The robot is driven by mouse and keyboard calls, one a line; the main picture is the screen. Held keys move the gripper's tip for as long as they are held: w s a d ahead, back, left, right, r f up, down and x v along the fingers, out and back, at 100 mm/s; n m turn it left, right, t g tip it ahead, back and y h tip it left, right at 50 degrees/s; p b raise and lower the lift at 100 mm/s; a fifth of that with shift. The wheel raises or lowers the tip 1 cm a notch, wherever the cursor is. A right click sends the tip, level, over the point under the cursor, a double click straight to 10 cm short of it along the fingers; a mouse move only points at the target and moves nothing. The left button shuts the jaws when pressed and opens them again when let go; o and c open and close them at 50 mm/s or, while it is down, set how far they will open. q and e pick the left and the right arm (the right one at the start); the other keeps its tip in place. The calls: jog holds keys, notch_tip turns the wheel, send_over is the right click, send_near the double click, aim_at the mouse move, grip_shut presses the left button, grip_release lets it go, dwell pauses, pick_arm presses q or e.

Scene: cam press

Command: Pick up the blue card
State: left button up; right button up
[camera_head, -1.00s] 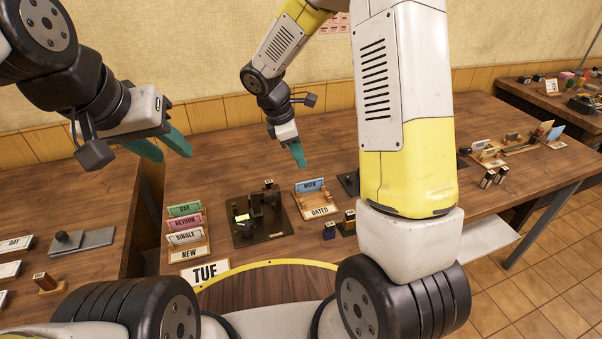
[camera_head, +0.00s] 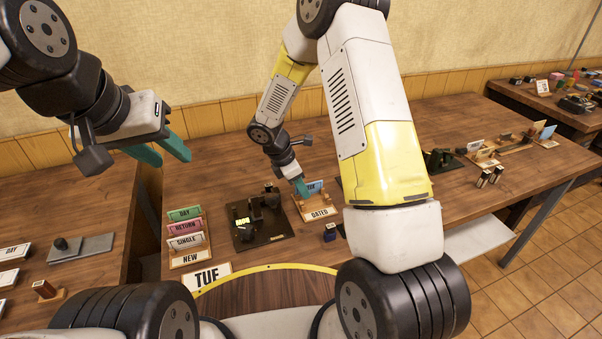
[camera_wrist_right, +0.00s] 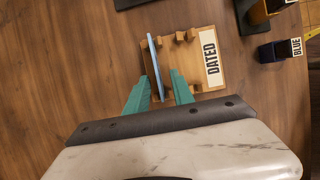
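The blue card (camera_head: 315,187) stands upright in the wooden rack labelled DATED (camera_head: 320,213). In the right wrist view the blue card (camera_wrist_right: 154,62) is seen nearly edge-on, with its near end between my green fingertips. My right gripper (camera_head: 301,187) is at the rack and hides part of the card in the head view. In the right wrist view my right gripper (camera_wrist_right: 160,88) is open, one finger on each side of the card; contact is not visible. My left gripper (camera_head: 166,152) is open and empty, raised at the left.
A rack labelled NEW (camera_head: 190,259) holds green, pink and white cards. A dark press (camera_head: 262,218) stands left of the DATED rack. A dark blue stamp (camera_head: 330,232) stands in front of it. A TUE sign (camera_head: 207,277) lies nearer me.

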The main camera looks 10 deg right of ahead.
grip_shut()
